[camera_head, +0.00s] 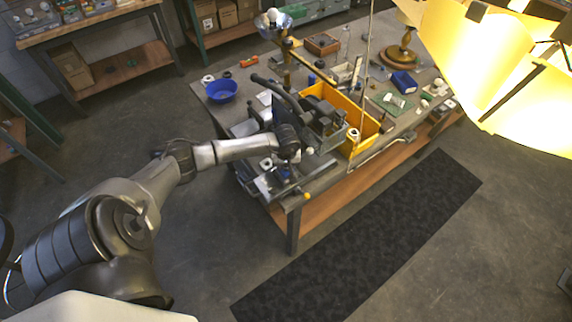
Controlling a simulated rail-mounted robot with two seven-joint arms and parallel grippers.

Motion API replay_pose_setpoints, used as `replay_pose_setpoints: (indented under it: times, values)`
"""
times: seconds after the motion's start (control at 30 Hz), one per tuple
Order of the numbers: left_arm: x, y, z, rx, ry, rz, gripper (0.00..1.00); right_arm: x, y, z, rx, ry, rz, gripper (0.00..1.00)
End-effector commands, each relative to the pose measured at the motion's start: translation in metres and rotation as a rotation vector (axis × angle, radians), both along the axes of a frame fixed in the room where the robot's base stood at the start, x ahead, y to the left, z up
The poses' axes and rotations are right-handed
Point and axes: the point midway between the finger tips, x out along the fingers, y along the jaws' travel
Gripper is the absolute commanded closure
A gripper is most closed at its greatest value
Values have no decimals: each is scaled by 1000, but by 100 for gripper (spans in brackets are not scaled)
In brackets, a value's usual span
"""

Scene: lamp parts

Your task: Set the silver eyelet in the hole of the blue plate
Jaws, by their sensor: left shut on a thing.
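My left arm reaches in from the left to the near left corner of the workbench. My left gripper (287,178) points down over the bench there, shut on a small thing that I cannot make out. I cannot pick out the silver eyelet at this size. A small blue patch (284,174) shows close by the gripper; I cannot tell whether it is the blue plate, and no hole is visible. A grey metal fixture (268,188) lies on the bench just below the gripper. My right gripper is not in view.
A yellow bin (366,141) and dark machinery stand right of my gripper. A blue bowl (221,90), a lamp base (399,58) and a dark blue box (403,82) stand farther back. A bright yellow lampshade (490,60) fills the upper right.

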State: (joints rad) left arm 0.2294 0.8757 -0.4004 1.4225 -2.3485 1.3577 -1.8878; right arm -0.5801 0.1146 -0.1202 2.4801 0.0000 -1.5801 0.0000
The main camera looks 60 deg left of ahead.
Motion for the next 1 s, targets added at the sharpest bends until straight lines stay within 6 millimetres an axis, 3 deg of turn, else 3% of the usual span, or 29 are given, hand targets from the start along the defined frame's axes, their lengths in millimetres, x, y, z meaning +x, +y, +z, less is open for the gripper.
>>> replay_pose_setpoints:
  times: [0.87,0.9,1.0]
  values:
    - [0,0,-2,0,0,0,87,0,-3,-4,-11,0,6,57]
    - [0,0,-2,0,0,0,62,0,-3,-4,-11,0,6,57]
    - [0,0,-2,0,0,0,53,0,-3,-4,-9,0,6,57]
